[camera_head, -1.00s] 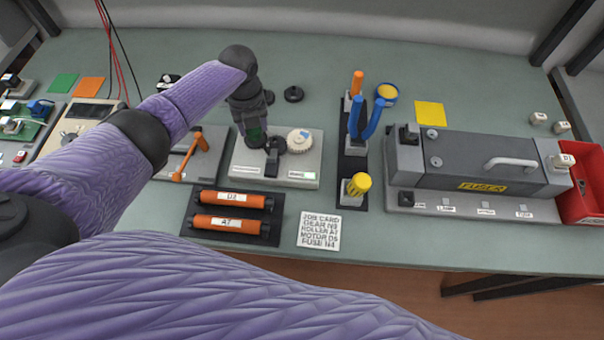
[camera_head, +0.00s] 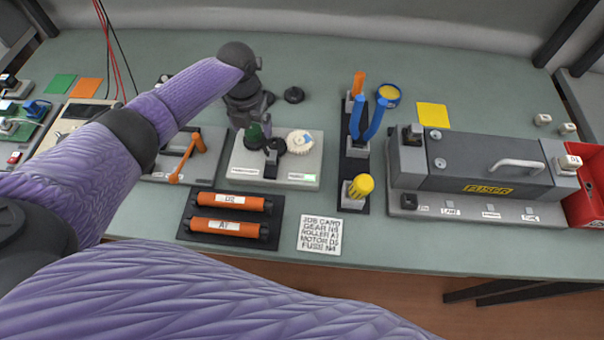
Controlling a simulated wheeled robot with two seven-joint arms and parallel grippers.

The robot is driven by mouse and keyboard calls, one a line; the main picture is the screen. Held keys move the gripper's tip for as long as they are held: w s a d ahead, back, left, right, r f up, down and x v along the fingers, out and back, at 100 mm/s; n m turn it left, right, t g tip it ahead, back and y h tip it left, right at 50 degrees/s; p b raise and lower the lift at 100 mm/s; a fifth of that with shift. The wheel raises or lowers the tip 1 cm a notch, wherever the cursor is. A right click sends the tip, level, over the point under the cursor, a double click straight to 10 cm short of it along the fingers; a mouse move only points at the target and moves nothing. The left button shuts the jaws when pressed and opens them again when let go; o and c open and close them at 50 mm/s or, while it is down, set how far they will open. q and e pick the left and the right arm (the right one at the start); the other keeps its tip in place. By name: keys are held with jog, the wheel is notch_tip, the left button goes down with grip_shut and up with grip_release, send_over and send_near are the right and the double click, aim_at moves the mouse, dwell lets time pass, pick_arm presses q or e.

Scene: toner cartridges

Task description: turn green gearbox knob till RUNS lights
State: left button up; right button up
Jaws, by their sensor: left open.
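The gearbox unit (camera_head: 240,160) is a pale grey box in the middle of the bench. A green knob (camera_head: 254,132) shows on its top left, partly hidden by my left gripper. Beside it are a dark gear (camera_head: 278,146) and a white gear (camera_head: 300,142). A small label plate on the front right edge has a bright green patch (camera_head: 309,177); its lettering is too small to read. My left gripper (camera_head: 262,138) points down at the knob, open, with its fingers close around or beside it; contact cannot be told. My right gripper is not in view.
Orange rollers (camera_head: 230,203) lie on a dark tray in front, beside a job card (camera_head: 319,234). A tool rack with blue pliers (camera_head: 366,122) and a yellow-handled tool (camera_head: 360,186) stands right. The grey fuser unit (camera_head: 480,165) is further right. An orange-handled frame (camera_head: 188,158) is left.

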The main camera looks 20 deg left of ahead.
pick_arm(q)
notch_tip(320, 180, up, 7)
jog(key=p, duration=0.6)
jog(key=shift+r, duration=0.15)
jog(key=shift+f, duration=0.2)
